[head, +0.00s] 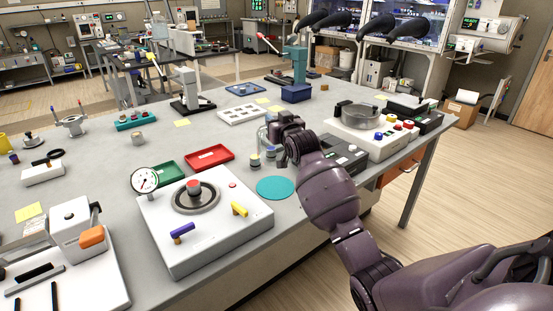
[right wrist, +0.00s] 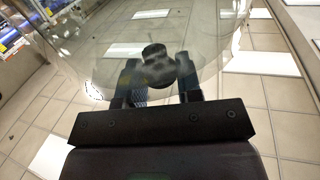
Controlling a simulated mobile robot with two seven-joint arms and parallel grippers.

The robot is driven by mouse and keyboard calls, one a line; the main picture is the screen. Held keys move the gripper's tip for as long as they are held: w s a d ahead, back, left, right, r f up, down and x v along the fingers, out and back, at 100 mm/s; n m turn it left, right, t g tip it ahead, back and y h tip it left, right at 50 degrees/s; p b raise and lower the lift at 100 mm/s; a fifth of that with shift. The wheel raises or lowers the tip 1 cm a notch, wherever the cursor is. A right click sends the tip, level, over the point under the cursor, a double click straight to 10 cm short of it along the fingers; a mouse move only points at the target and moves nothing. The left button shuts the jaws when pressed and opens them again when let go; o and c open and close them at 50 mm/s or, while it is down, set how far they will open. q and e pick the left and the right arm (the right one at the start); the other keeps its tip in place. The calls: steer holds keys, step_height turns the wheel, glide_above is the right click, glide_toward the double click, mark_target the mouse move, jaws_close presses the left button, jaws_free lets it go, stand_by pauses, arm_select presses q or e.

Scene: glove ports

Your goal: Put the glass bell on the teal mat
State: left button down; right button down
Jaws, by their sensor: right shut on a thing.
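The glass bell (right wrist: 110,45) is a clear dome with a black knob (right wrist: 155,52). In the right wrist view, the two fingers of my right gripper (right wrist: 160,85) are shut on the knob. In the head view my right gripper (head: 283,138) is above the bench, behind the teal mat, and the clear bell is faint beside it and partly hidden. The teal mat (head: 275,188) is a flat, bare disc near the bench's front edge. My left gripper is not in view.
A white device with a red knob (head: 205,215) is left of the mat. A red tray (head: 210,158) lies behind it. A grey and black box (head: 345,156) stands to the right.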

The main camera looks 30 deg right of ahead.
step_height(320, 180, down, 12)
steer(key=shift+r+b, duration=0.15)
steer(key=shift+b, duration=0.15)
stand_by(0.4)
steer(key=c, duration=0.8)
jaws_free()
steer(key=shift+f, duration=0.2)
steer(key=s+a, duration=0.2)
steer(key=s, duration=1)
steer(key=s+a+f+n+g+y, duration=0.1)
steer(key=s+a+f+g, duration=0.1)
steer(key=s+a+f, duration=0.2)
steer(key=s+a+f+n+g+y, duration=0.1)
steer(key=s+a+f, duration=0.4)
steer(key=s+f, duration=0.5)
steer(key=s+a+f+n+g+y, duration=0.1)
steer(key=s+a+f+g, duration=0.2)
steer(key=s, duration=1)
steer(key=shift+a+f, duration=0.35)
steer(key=shift+f, duration=0.4)
steer(key=shift+a+f, duration=0.3)
steer(key=shift+f, duration=0.4)
steer(key=shift+a+f, duration=0.35)
steer(key=shift+f, duration=0.4)
